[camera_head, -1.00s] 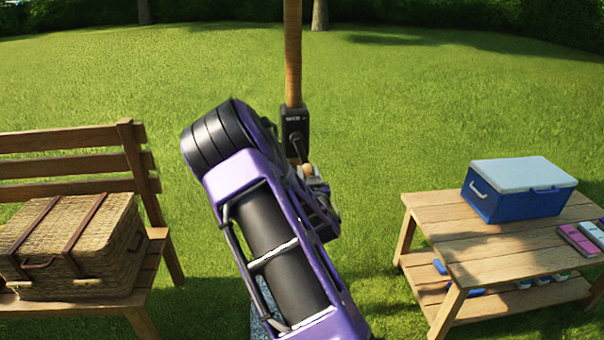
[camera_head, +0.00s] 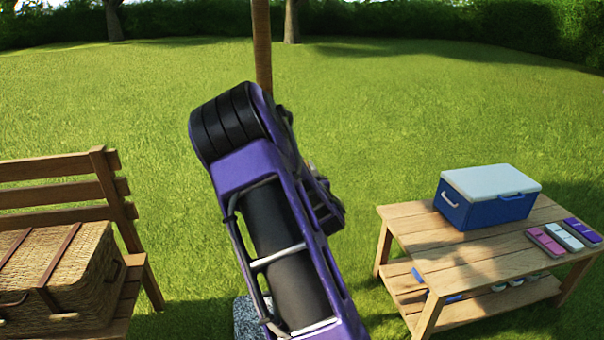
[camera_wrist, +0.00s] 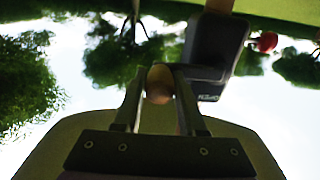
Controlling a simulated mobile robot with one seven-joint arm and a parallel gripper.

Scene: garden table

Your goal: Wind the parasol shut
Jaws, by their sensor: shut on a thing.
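The parasol's wooden pole (camera_head: 262,45) stands upright behind my arm in the head view; its canopy is out of view. The dark crank housing (camera_wrist: 218,48) shows in the wrist view, which looks upside down, with the lawn at the top. A red ball (camera_wrist: 265,41) sits on a short stalk at the housing's side. My gripper (camera_wrist: 159,70) is shut on the round wooden crank knob (camera_wrist: 159,88), which sits between its two fingers. In the head view my arm hides the knob and most of the housing. The crank's angle cannot be told.
A wooden bench (camera_head: 60,197) with a wicker hamper (camera_head: 85,275) is at left. A wooden table (camera_head: 425,245) at right carries a blue cooler (camera_head: 485,208) and several coloured blocks. A speckled grey base (camera_head: 246,318) shows beside my arm. Open lawn lies behind.

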